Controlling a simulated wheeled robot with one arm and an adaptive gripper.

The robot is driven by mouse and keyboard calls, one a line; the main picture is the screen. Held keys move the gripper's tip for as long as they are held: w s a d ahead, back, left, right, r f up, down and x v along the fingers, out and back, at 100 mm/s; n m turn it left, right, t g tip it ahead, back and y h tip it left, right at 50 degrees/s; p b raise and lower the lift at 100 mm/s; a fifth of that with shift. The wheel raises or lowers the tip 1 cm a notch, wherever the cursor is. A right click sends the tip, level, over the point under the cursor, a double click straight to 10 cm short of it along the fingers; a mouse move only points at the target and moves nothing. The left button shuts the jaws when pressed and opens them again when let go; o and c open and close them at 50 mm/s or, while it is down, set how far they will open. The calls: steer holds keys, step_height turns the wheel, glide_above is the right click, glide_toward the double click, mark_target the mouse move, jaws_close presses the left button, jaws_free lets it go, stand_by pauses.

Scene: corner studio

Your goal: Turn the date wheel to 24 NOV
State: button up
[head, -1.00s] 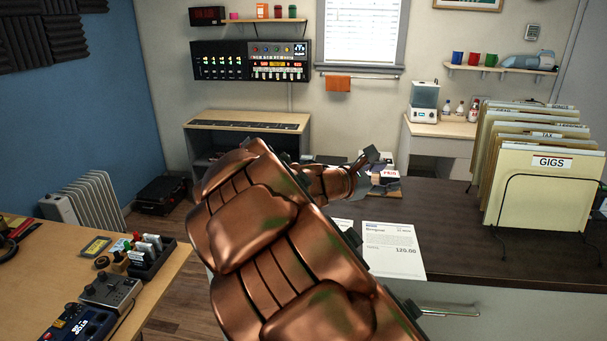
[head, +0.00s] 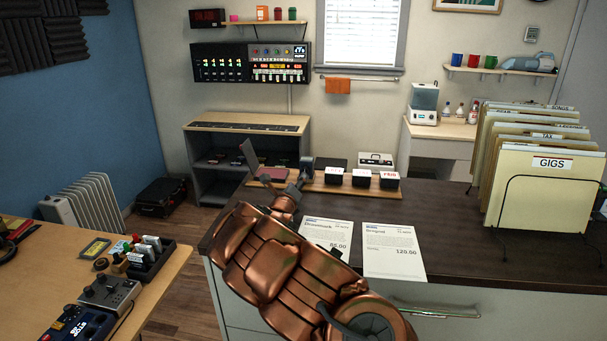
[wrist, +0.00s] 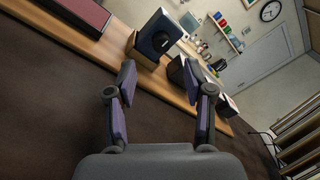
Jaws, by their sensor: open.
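My gripper (head: 279,163) is open and empty, over the left end of a wooden board (head: 345,189) on the dark desk; its spread fingers also show in the wrist view (wrist: 160,84). Black blocks with pale tops (head: 333,178) stand in a row right of the gripper, one with red lettering (head: 389,180). The fingers appear apart from the blue block.
A dark red pad (wrist: 86,12) lies at the board's left end. Two paper invoices (head: 394,250) lie in front of the board. A pale device (head: 376,159) stands behind the blocks. A wire rack of folders (head: 540,190) fills the desk's right side. Bare desk lies between.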

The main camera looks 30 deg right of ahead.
mark_target(305, 171)
steer(key=shift+p+x, duration=1.55)
steer(key=shift+x, duration=2)
jaws_close()
